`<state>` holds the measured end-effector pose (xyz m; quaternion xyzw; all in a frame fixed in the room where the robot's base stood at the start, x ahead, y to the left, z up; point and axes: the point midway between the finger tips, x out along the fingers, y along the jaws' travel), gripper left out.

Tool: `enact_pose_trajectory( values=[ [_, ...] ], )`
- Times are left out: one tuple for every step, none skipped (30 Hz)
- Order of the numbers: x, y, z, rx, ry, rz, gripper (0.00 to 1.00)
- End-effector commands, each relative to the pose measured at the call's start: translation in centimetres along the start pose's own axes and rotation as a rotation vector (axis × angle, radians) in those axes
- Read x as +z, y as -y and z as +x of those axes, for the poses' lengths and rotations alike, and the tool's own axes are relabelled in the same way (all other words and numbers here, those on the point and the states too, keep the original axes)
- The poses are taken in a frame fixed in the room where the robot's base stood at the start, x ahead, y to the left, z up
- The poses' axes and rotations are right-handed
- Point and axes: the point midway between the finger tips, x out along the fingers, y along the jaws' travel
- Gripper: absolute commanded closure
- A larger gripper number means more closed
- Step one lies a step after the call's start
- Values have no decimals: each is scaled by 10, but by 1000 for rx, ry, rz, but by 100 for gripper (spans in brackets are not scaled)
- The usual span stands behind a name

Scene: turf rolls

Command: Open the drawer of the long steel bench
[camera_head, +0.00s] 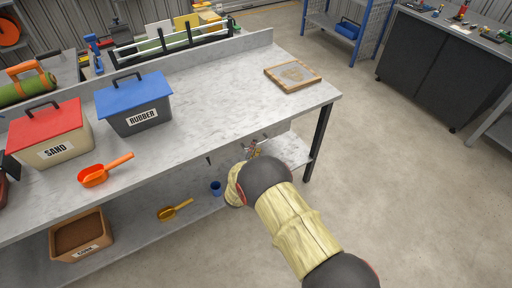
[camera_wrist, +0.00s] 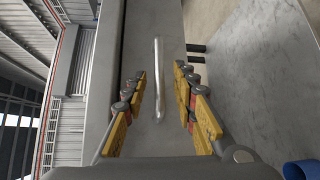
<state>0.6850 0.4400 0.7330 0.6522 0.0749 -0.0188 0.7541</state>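The long steel bench (camera_head: 225,85) runs from the lower left to the upper middle of the head view. In the wrist view the grey drawer front (camera_wrist: 172,135) fills the middle, with a slim pale bar handle (camera_wrist: 158,80) on it. My gripper (camera_wrist: 160,72) is open, one yellow-padded finger on each side of the handle. I cannot tell how close the fingers are to the handle in depth. In the head view my gripper (camera_head: 252,148) is below the bench's front edge, mostly hidden by my arm. The drawer looks closed, though its edges are hard to make out.
On the bench top stand a red-lidded SAND box (camera_head: 50,132), a blue-lidded RUBBER box (camera_head: 135,103), an orange scoop (camera_head: 104,170) and a wooden-framed sieve (camera_head: 292,76). The lower shelf holds a yellow scoop (camera_head: 175,210) and a blue cup (camera_head: 215,188). Floor right of the bench is clear.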

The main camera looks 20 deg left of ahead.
Motion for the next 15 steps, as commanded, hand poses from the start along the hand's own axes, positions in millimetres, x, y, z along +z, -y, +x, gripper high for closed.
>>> enact_pose_trajectory(
  values=[
    [0, 2, 8, -1, 1, 0, 72],
    [0, 2, 11, -1, 1, 0, 72],
    [0, 2, 15, -1, 1, 1, 72],
    [0, 1, 18, 0, 1, 1, 72],
    [0, 1, 20, 0, 1, 1, 72],
    [0, 0, 22, 0, 1, 1, 72],
    [0, 0, 24, 0, 0, 1, 72],
    [0, 0, 24, 0, 0, 1, 72],
    [0, 0, 25, -1, 0, 0, 72],
    [0, 0, 26, -1, 0, 0, 72],
    [0, 0, 26, -1, 0, 0, 72],
    [0, 0, 26, -1, 0, 0, 72],
    [0, 0, 26, -1, 0, 0, 72],
    [0, 0, 26, -1, 0, 0, 72],
    [0, 0, 26, -1, 0, 0, 72]
  ],
)
